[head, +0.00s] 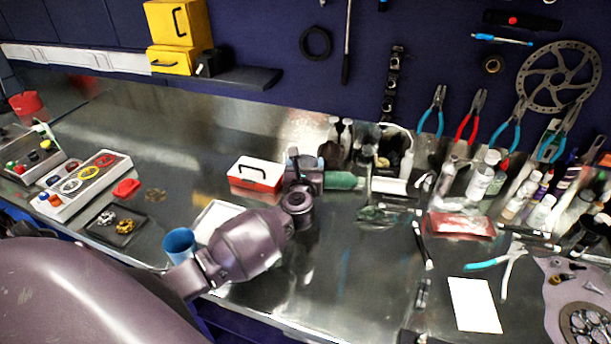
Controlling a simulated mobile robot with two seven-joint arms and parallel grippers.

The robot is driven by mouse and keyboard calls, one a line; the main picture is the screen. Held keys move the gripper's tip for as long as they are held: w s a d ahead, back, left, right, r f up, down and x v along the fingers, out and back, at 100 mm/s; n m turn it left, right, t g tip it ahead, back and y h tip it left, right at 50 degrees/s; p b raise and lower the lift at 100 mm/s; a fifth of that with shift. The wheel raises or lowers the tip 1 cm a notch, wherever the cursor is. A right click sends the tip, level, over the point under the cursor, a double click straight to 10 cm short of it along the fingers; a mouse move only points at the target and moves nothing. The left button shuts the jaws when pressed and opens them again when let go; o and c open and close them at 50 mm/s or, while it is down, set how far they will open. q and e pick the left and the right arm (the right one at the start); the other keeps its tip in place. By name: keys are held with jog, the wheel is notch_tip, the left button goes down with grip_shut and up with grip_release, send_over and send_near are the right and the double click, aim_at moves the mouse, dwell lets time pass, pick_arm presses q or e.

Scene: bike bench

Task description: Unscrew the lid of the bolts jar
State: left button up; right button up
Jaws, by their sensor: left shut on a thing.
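My left arm comes in from the left and reaches over the metal bench. My left gripper (312,177) is at its end, small and dark against the clutter at mid-bench. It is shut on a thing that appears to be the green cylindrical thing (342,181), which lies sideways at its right. The fingertips are too small to make out. I cannot pick out the bolts jar or its lid for sure, nor tell whether the green thing is that jar. My right gripper is not in view.
A red and white toolbox (255,174) stands just left of the gripper. A blue cup (179,244) is near the front edge. Bottles (482,178) and pliers (503,262) crowd the right. The bench (200,120) is clear at the back left.

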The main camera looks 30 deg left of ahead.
pick_arm(q)
notch_tip(320, 180, up, 16)
jog(key=shift+r, duration=0.2)
jog(key=o, duration=0.6)
jog(key=shift+c, duration=0.2)
jog(key=c, duration=1)
jog(key=shift+o, duration=0.2)
